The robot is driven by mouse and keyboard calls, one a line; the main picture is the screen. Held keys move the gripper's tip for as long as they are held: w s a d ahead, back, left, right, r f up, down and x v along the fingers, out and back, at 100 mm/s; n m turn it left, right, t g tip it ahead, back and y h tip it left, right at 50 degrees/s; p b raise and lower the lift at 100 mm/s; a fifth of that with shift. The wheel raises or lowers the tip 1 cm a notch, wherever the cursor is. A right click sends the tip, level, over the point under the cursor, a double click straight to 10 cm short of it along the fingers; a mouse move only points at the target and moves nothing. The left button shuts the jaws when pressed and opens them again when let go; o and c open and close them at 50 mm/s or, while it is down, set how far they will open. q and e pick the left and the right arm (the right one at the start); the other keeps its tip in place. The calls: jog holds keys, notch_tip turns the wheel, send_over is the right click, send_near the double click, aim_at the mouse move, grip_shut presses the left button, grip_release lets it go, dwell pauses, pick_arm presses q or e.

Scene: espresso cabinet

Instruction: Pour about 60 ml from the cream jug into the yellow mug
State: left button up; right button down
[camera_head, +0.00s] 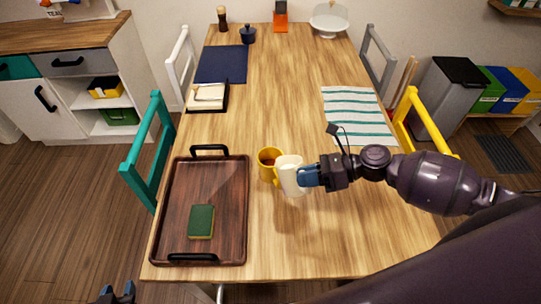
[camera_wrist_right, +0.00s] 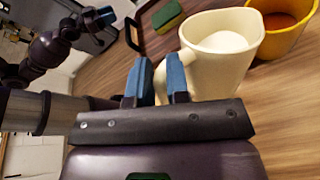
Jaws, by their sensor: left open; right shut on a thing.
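The cream jug (camera_head: 292,178) is pale cream and holds white liquid, which also shows inside the jug in the right wrist view (camera_wrist_right: 215,72). My right gripper (camera_head: 309,176) is shut on the jug's handle side, and its blue fingers show in the right wrist view (camera_wrist_right: 160,82). The yellow mug (camera_head: 266,168) is just left of and behind the jug, with brown liquid inside; it also shows in the right wrist view (camera_wrist_right: 285,38). No stream shows between them. I cannot tell whether jug and mug touch. My left gripper (camera_head: 116,293) is open and empty at the bottom left.
A dark wooden tray (camera_head: 172,225) with black handles lies left of the mug, holding a green and yellow sponge (camera_head: 201,222). A striped cloth (camera_head: 352,108) lies behind my right arm. The table (camera_head: 330,235) is clear in front of the jug.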

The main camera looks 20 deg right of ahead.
aim_at(298, 161)
jog(key=shift+w+a+r+p, duration=0.1)
jog(key=shift+w+r+p, duration=0.3)
dwell(0.5)
jog(key=shift+w+r+m+g+p, duration=0.25)
jog(key=shift+w+m+g+p, duration=0.05)
jog(key=shift+w+m, duration=0.1)
dwell(0.4)
jog(key=shift+w+a+m+g+h, duration=0.25)
jog(key=shift+w+m+g+h, duration=0.2)
jog(key=shift+w, duration=0.3)
dwell(1.4)
jog(key=shift+w+a+r+m+p, duration=0.1)
jog(key=shift+w+r+m+p, duration=0.15)
jog(key=shift+r+p, duration=0.15)
dwell(1.0)
